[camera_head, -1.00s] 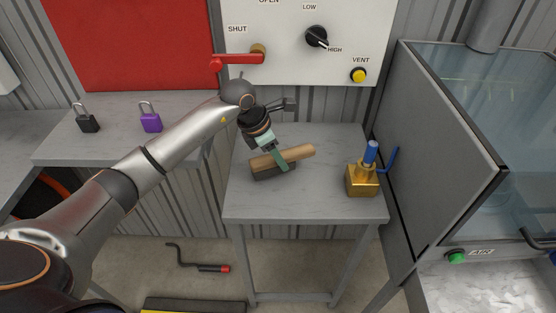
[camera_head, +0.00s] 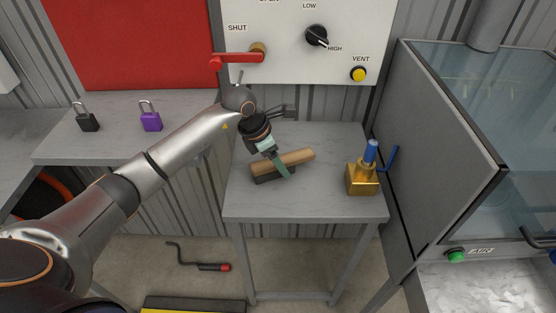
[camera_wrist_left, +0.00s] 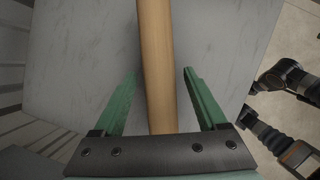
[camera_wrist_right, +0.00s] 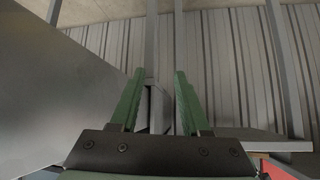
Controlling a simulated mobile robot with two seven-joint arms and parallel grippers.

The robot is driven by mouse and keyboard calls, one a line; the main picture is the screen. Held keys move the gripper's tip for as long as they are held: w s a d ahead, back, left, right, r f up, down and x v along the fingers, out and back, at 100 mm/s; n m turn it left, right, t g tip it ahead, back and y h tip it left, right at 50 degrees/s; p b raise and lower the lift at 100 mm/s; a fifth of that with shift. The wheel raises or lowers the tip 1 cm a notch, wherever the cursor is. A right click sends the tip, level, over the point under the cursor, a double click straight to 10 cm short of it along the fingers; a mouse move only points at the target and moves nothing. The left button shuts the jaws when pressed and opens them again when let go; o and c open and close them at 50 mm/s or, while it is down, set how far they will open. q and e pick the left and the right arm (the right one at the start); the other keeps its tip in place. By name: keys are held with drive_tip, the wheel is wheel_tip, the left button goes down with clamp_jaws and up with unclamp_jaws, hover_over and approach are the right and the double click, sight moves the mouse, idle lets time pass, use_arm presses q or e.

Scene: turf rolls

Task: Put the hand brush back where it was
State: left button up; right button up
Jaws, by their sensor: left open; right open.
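The hand brush (camera_head: 298,158) lies on the small grey table, with a wooden handle pointing right and a dark head at its left end. Its handle (camera_wrist_left: 156,60) runs between the fingers in the left wrist view. My left gripper (camera_head: 281,170) is at the brush, open, with its green fingers on either side of the handle and gaps to both; it also shows in the left wrist view (camera_wrist_left: 160,88). My right gripper (camera_wrist_right: 154,85) is open and empty in the right wrist view, and is out of the head view.
A brass block with a blue-handled part (camera_head: 362,180) stands to the right on the small table (camera_head: 305,207). Black (camera_head: 87,122) and purple (camera_head: 150,121) padlocks stand on the left bench. A wall panel with a red lever (camera_head: 238,60) is behind. A glass-topped cabinet (camera_head: 455,110) is at right.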

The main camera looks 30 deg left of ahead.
use_arm(q)
drive_tip(key=v, duration=1.1)
drive_tip(key=shift+r, duration=0.1)
drive_tip(key=shift+s+a+r, duration=0.15)
drive_tip(key=shift+r, duration=0.35)
drive_tip(key=shift+f, duration=0.1)
